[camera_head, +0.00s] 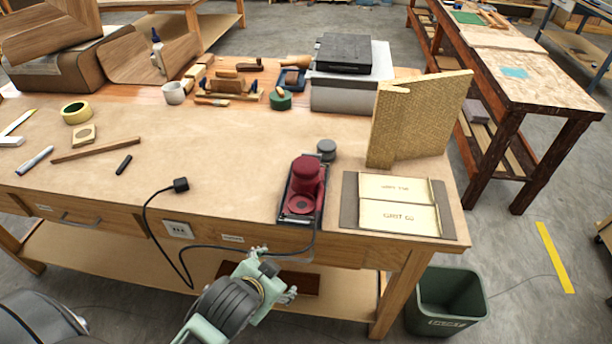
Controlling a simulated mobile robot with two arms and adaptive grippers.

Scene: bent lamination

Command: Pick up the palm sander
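The palm sander (307,178) is dark red and stands on the workbench near its front edge, right of centre. It sits in or on a narrow dark tray (287,213). A black cord runs from the sander's area down over the bench's front edge and up to a black plug (181,185) on the bench top. My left gripper (279,276) is in front of the bench, below the sander in the picture and apart from it. Its fingers look spread and hold nothing visible. My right gripper is out of view.
Right of the sander lies a dark board with two sanding sheets (398,204). A small grey round container (327,149) stands close behind the sander. An angled tan panel (420,118) stands behind the sheets. A green bin (448,299) is on the floor.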

